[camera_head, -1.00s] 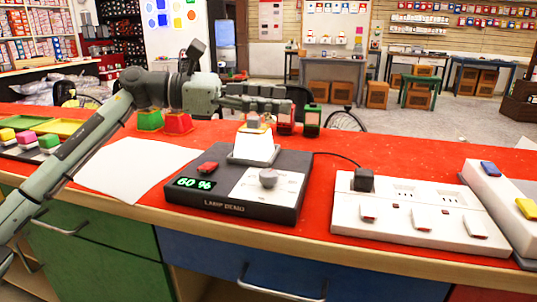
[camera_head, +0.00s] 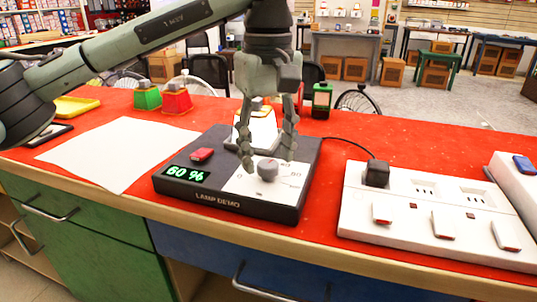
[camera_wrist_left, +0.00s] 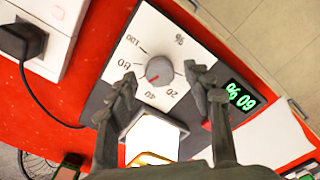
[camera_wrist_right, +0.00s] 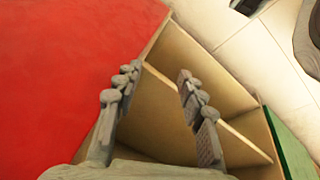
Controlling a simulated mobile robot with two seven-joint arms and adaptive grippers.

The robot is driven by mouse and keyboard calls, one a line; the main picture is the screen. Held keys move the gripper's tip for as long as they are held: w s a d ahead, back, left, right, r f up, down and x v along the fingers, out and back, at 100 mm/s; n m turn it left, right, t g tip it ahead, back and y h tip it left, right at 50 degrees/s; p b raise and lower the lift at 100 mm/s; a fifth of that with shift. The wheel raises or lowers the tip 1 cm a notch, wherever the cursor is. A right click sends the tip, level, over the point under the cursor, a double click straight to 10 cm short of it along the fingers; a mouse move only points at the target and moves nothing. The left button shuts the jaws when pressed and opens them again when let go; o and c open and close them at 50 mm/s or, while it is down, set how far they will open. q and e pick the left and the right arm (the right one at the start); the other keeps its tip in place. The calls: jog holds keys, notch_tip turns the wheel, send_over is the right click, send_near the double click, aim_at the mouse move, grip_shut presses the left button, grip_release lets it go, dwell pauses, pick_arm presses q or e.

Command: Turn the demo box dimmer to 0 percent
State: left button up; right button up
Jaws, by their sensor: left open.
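The lamp demo box (camera_head: 240,205) is a dark box on the red counter, and its green display (camera_head: 186,174) reads 60 %. The grey round dimmer knob (camera_head: 267,170) sits on a white dial plate with percent marks. In the left wrist view the knob (camera_wrist_left: 160,70) shows a red pointer mark. My left gripper (camera_head: 267,158) points down with its fingers apart, one on each side above the knob; contact is not clear. In the left wrist view the left gripper (camera_wrist_left: 160,78) holds nothing. My right gripper (camera_wrist_right: 158,72) is open and empty, beside the counter edge.
A lit lamp block (camera_head: 262,133) and a red switch (camera_head: 202,155) are on the box. A white socket strip (camera_head: 420,210) with a black plug (camera_head: 377,173) is at the right. White paper (camera_head: 110,150) lies left; red and green pieces stand behind it.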

pick_arm(q)
jog(key=shift+f, duration=0.5)
jog(key=shift+c, duration=0.2)
jog(key=c, duration=1.1)
pick_arm(e)
jog(key=shift+w, duration=0.3)
